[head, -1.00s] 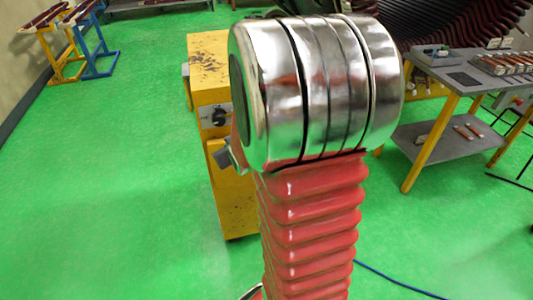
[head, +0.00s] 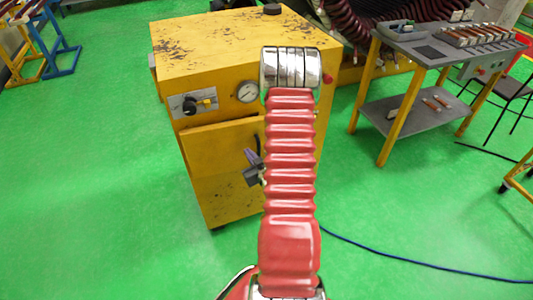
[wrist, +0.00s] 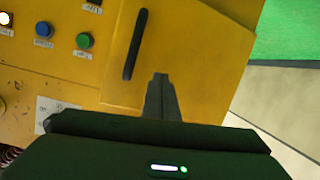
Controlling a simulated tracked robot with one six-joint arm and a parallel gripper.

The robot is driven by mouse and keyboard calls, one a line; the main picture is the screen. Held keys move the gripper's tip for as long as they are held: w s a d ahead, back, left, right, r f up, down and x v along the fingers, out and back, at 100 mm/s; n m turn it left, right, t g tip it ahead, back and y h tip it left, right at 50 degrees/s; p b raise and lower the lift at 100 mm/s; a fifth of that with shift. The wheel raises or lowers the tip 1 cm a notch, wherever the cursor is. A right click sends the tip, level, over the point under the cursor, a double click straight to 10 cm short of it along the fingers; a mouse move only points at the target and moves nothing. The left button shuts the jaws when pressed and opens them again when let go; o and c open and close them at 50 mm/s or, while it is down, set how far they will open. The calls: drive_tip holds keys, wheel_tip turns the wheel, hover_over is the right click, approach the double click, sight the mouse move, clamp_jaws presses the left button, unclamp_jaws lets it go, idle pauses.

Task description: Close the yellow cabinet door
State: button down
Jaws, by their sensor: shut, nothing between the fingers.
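The yellow cabinet (head: 235,35) stands ahead, with scuffed paint on top. Its front has a dark rotary switch (head: 192,103) and a round gauge (head: 247,91). Below them is the yellow door (head: 212,165), partly hidden by my red arm. In the wrist view a yellow door panel (wrist: 195,50) carries a long black handle (wrist: 135,45). I cannot tell how far the door stands open. My gripper (head: 254,168) shows beside the arm in front of the door. In the wrist view its fingers (wrist: 160,82) are shut and empty, just right of the handle's lower end; contact is unclear.
Blue (wrist: 44,29) and green (wrist: 84,41) buttons sit left of the door. A grey-topped workbench (head: 440,45) stands to the right. A blue cable (head: 400,262) lies on the floor. Green floor is clear to the cabinet's left.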

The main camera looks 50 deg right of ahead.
drive_tip(key=s+f+m+h, duration=0.2)
drive_tip(key=s+f, duration=0.1)
drive_tip(key=s, duration=0.3)
drive_tip(key=s+f+m+t+h, duration=0.1)
drive_tip(key=s+f+h, duration=0.1)
drive_tip(key=s, duration=0.4)
drive_tip(key=shift+d+f+m, duration=0.4)
drive_tip(key=shift+d+f, duration=0.05)
drive_tip(key=shift+f, duration=0.4)
drive_tip(key=shift+w+d, duration=0.1)
drive_tip(key=shift+w, duration=0.05)
drive_tip(key=x, duration=1.3)
drive_tip(key=shift+w+d, duration=0.15)
drive_tip(key=shift+w, duration=0.25)
drive_tip(key=shift+r, duration=0.1)
